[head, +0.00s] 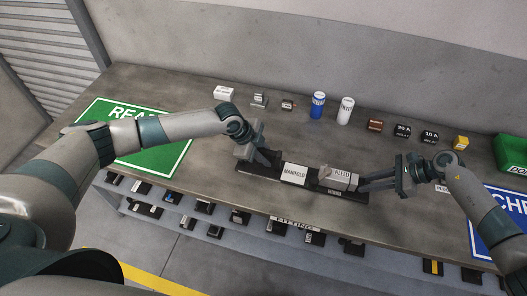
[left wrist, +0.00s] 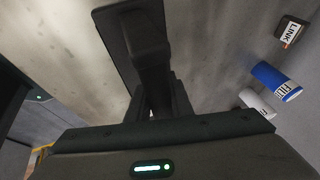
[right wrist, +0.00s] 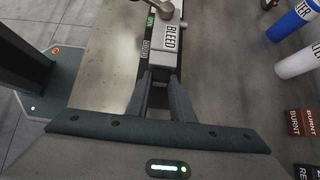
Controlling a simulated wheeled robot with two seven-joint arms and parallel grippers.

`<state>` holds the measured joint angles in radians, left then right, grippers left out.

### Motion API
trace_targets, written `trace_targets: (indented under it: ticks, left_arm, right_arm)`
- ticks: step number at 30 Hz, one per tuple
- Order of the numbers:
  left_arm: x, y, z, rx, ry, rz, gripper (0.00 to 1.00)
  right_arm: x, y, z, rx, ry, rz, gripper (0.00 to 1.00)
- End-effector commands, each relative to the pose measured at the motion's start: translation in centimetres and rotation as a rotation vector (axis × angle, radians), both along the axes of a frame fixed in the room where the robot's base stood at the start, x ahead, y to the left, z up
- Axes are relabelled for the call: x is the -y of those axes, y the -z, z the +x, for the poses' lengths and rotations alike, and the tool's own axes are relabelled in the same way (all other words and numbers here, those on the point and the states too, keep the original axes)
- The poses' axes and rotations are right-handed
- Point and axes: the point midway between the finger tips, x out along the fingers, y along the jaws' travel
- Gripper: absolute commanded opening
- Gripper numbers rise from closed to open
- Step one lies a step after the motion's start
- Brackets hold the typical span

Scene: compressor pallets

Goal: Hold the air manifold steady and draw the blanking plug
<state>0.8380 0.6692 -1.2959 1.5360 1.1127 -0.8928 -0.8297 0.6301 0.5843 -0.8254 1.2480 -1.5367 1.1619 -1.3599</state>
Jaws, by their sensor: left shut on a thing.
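The air manifold stands on the bench as a dark base (head: 270,190) with a white MANIFOLD label (head: 294,172) and a grey BLEED block (head: 338,179) with a small handle on top. My left gripper (head: 268,161) is shut on the manifold's left end; in the left wrist view the dark manifold part (left wrist: 130,40) lies beyond the fingers. My right gripper (head: 362,185) is at the BLEED end, its fingers apart; in the right wrist view they point at the BLEED block (right wrist: 169,45). I cannot pick out the blanking plug for certain.
A blue can (head: 318,105) and a white can (head: 345,111) stand behind the manifold, among several small parts. A green mat (head: 165,165) lies left, a blue mat (head: 497,222) right. A green bin (head: 512,153) sits far right. Labelled parts lie on a lower front shelf.

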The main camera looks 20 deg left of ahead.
Motion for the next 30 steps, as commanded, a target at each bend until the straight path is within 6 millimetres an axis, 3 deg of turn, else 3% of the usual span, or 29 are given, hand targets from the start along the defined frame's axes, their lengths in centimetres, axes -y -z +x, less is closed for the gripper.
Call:
trace_targets:
  ticks: [1, 14, 30]
  left_arm:
    - [0.0, 0.8, -0.7, -0.014, 0.004, 0.006, 0.0]
    - [0.0, 0.8, -0.7, -0.013, 0.005, 0.006, 0.0]
    - [0.0, 0.8, -0.7, -0.014, 0.004, 0.006, 0.0]
  right_arm:
    - [-0.2, 0.2, -0.1, -0.001, -0.001, 0.001, 0.0]
    - [-0.2, 0.3, -0.2, -0.002, -0.004, 0.003, 0.0]
    - [1.7, 0.3, -0.1, -0.002, -0.002, 0.0, 0.0]
